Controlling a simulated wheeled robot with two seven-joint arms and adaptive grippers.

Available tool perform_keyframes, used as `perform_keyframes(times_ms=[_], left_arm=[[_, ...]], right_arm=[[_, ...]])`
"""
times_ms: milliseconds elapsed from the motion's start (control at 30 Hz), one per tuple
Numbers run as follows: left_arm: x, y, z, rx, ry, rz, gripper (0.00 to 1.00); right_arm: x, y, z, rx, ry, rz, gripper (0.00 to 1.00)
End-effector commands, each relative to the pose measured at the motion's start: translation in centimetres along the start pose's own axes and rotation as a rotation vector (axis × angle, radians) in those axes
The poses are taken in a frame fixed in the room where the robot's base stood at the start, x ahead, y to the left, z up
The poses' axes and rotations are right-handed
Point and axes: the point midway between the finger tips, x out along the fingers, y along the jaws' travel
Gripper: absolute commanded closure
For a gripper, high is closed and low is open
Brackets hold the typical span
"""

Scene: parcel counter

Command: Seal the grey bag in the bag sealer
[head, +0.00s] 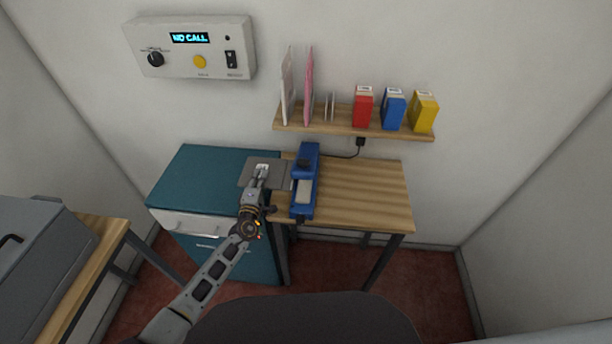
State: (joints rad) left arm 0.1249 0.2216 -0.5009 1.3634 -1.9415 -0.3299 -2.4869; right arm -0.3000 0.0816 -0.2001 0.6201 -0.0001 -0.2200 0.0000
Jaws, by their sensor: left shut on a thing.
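The grey bag (277,180) lies flat in the head view, left of the blue bag sealer (308,158). Its right edge reaches the sealer's left side; I cannot tell whether any of it is between the sealing bars. My left gripper (262,172) is over the bag and shut on it, hiding part of its middle. The sealer stands at the left end of the wooden table, with a pale panel on its near part. My right gripper is not in view.
The wooden table (365,190) is clear right of the sealer. A teal cabinet (200,175) stands to its left. A shelf (345,118) above holds red, blue and yellow boxes and upright envelopes. A wall panel (193,60) reads "NO CALL". A grey case (40,260) is at lower left.

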Motion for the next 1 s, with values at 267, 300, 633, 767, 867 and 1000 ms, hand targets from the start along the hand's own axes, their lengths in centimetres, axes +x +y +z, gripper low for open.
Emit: perform_keyframes(times_ms=[267,300,633,767,867,1000], left_arm=[[0.0,0.1,-1.0,-0.001,0.0,0.001,1.0],[0.0,0.0,-1.2,-0.001,0.0,0.001,1.0],[0.0,0.0,-2.4,0.0,0.001,0.001,1.0],[0.0,0.0,-2.9,-0.001,0.001,0.001,1.0],[0.0,0.0,-3.2,0.0,0.001,0.001,1.0],[0.0,0.1,-3.5,-0.001,0.0,0.001,1.0]], right_arm=[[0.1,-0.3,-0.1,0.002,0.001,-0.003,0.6],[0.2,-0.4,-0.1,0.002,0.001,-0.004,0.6],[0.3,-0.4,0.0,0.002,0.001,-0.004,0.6],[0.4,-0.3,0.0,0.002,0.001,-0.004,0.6],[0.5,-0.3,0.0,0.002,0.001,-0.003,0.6],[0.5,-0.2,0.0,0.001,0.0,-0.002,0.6]])
